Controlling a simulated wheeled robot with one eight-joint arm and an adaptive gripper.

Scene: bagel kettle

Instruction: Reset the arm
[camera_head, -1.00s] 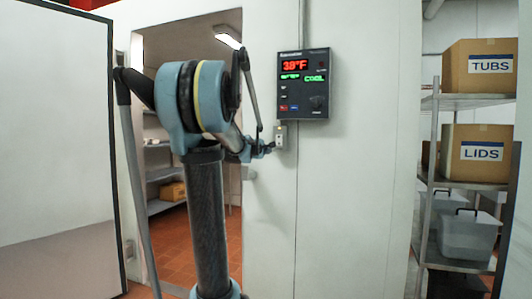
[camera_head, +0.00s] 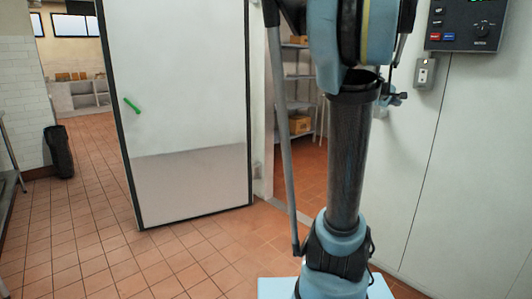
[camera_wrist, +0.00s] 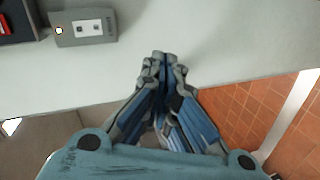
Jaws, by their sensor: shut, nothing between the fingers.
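My gripper (camera_wrist: 164,62) shows in the wrist view with its fingertips together and nothing between them. It points at the white wall panel (camera_wrist: 200,30), below and to the right of a small grey switch box (camera_wrist: 88,27) with a lit amber light. In the head view my gripper (camera_head: 398,97) is small and mostly hidden behind my arm, just below the same switch box (camera_head: 425,72). My blue and black arm stands upright in front of the doorway. I cannot tell whether the fingertips touch the wall.
A large white door (camera_head: 180,110) with a green handle stands open at the left. A doorway behind my arm shows metal shelves (camera_head: 298,95). A dark control panel (camera_head: 463,25) hangs at the upper right. A black bin (camera_head: 59,152) stands far left. Tiled floor (camera_head: 90,240) is open at the left.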

